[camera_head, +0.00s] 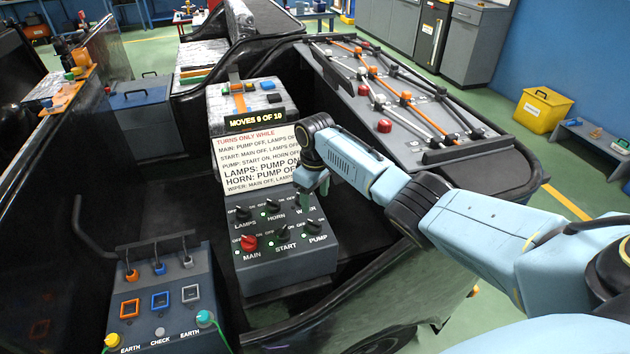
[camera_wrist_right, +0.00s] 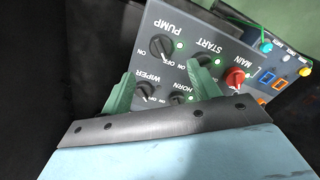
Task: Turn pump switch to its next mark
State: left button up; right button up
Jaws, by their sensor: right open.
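The pump switch (camera_head: 311,226) is a dark rotary knob at the lower right of the grey switch panel (camera_head: 285,268). In the right wrist view the pump switch (camera_wrist_right: 163,47) is beyond the fingertips, with ON and OFF marks and a green light beside it. I cannot tell for sure which mark it points to. My right gripper (camera_head: 314,186) hangs above the panel's upper right, near the wiper switch. In the right wrist view my right gripper (camera_wrist_right: 161,72) has its green fingers apart, with nothing between the tips. My left gripper is out of view.
The red main switch (camera_head: 249,243) and start switch (camera_head: 282,231) stand left of the pump switch. A rule card (camera_head: 255,160) reads PUMP: START ON, HORN OFF. A display (camera_head: 256,119) reads MOVES 9 OF 10. A lower box (camera_head: 165,300) with small levers stands at left.

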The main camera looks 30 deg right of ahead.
jog(key=shift+r, duration=1.65)
